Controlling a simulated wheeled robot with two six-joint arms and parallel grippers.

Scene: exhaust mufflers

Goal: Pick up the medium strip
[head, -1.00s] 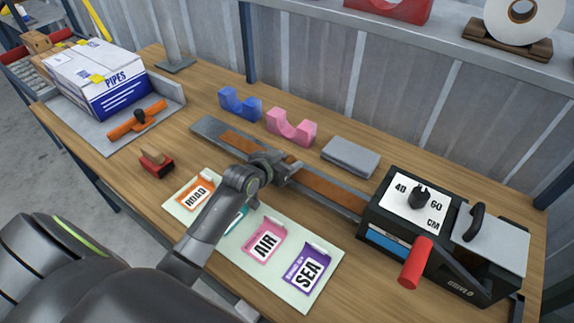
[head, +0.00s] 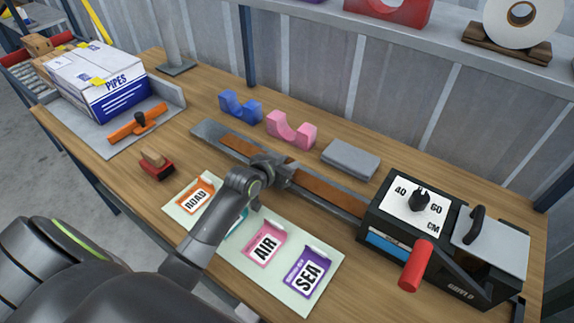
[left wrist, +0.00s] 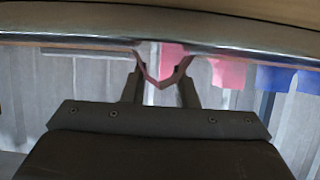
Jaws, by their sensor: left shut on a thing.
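A long brown strip (head: 330,193) lies along a grey metal channel (head: 208,130) that runs from the black machine across the bench. My left gripper (head: 272,168) reaches over the middle of the channel and covers part of the strip. It is shut on the strip, though the pinch itself is largely hidden in the head view. In the left wrist view the gripper's fingers (left wrist: 160,88) meet at the shiny edge of the channel (left wrist: 80,38). My right gripper is not in view.
The black machine (head: 455,232) with a red handle (head: 415,266) stands at the right. Pink (head: 290,132) and blue (head: 240,106) cradles and a grey block (head: 350,158) lie behind the channel. A label sheet (head: 222,250) and a stamp (head: 156,165) are in front.

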